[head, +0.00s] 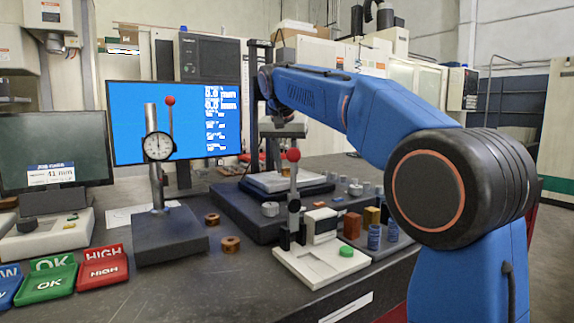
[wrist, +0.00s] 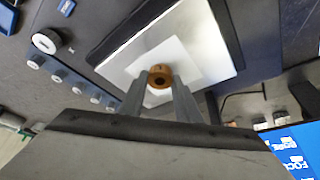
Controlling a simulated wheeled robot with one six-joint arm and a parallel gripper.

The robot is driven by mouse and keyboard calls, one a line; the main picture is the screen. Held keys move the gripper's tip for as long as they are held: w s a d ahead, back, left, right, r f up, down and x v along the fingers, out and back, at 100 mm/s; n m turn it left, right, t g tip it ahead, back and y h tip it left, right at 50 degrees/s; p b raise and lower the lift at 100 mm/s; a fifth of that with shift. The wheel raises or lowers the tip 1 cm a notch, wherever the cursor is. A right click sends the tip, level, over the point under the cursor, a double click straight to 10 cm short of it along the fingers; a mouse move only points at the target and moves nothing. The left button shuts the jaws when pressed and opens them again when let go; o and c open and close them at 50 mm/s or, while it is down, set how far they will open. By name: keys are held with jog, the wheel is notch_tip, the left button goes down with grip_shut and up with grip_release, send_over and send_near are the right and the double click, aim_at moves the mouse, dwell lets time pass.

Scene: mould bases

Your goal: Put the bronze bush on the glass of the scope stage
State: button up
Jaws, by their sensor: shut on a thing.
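The bronze bush (wrist: 160,77) is a short copper-brown ring with a dark bore. My gripper (wrist: 159,84) is shut on it, a finger on each side. Behind the bush in the wrist view is the scope stage (wrist: 215,32), a pale plate with a brighter square of glass (wrist: 190,60) in its middle. The bush lies over the glass in that view; I cannot tell whether it touches. In the head view the stage (head: 285,182) sits at the back on a dark base, and my arm reaches over it. The held bush cannot be made out there.
Two more bronze bushes (head: 231,244) (head: 212,219) lie on the bench beside the dial gauge stand (head: 170,235). Several small blocks and cylinders stand to the right. Red, green and blue bins (head: 103,272) are front left.

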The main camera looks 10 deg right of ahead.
jog(key=shift+f, duration=0.1)
jog(key=o, duration=1.2)
jog(key=shift+r, duration=0.35)
jog(key=s+a, duration=0.2)
jog(key=s, duration=0.1)
jog(key=s+a, duration=0.1)
jog(key=s, duration=0.3)
jog(key=s+a, duration=0.2)
jog(key=s, duration=0.2)
jog(key=shift+a+r, duration=0.3)
